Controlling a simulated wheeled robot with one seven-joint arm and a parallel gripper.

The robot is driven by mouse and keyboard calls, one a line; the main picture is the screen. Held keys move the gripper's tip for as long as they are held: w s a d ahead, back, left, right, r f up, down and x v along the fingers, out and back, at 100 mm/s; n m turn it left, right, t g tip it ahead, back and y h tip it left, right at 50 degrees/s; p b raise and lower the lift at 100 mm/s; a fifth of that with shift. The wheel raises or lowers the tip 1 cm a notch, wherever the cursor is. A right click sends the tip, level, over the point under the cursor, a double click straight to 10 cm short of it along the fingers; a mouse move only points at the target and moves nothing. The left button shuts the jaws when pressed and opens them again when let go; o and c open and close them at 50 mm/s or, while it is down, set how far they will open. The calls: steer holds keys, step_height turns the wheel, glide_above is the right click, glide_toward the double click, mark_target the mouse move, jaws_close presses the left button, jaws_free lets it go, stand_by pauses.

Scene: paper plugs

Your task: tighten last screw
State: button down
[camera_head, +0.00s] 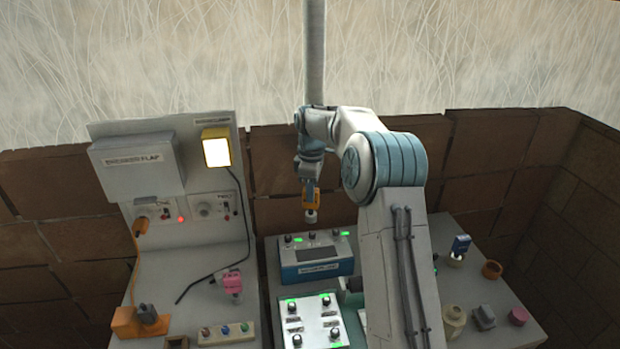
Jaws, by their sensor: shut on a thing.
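My gripper (311,197), with orange parts, points down above the blue device. It is shut on a small pale grey, knob-like piece (310,216), which hangs over the back of the device. The blue device (311,270) has a grey top with dark knobs and green lights. In front of it, a white panel (313,321) carries several dark-topped knobs or screws, with green lights beside some of them. Which one is the last screw I cannot tell. My arm hides the area just right of both devices.
At left stands a grey panel (188,252) with a lit lamp (216,152), a pink piece (232,282) and an orange block (127,321). At right are a blue upright item (461,244), a brown pot (491,270), a beige jar (454,321) and a grey block (484,317).

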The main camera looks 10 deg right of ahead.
mark_target(311, 205)
steer(key=shift+w, duration=0.1)
steer(key=shift+d, duration=0.1)
steer(key=shift+d, duration=0.15)
steer(key=shift+f+b, duration=1.35)
steer(key=shift+f, duration=1.2)
